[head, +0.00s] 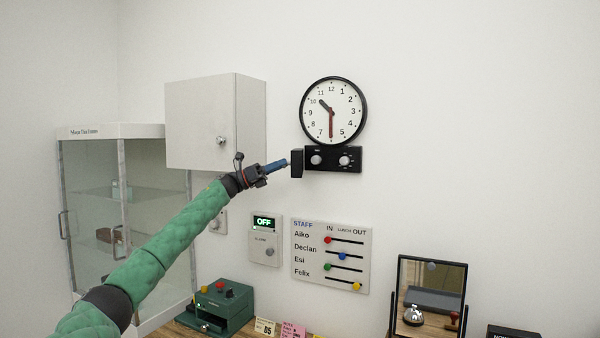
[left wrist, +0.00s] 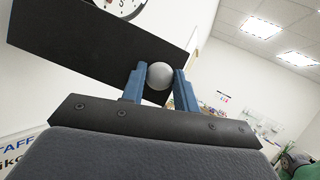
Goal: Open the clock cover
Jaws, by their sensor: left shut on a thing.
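The round wall clock (head: 333,111) has a white face, a black rim and black numbers. Below it is a black box (head: 330,167) with two silver knobs and small white marks showing on its front. A black cover (head: 297,164) stands out from the box's left end, swung open. My left gripper (head: 287,162) is at the cover's left side. In the left wrist view, its blue fingers (left wrist: 160,88) are shut on a grey round knob (left wrist: 160,75) in front of the black cover (left wrist: 90,40). My right gripper is not in view.
A pale wall cabinet (head: 200,125) hangs just left of my gripper. Below are an alarm panel (head: 265,252) reading OFF and a staff board (head: 330,280) with sliders. A glass case (head: 85,190) stands left. A mirror (head: 430,265) and a green device (head: 220,305) stand low.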

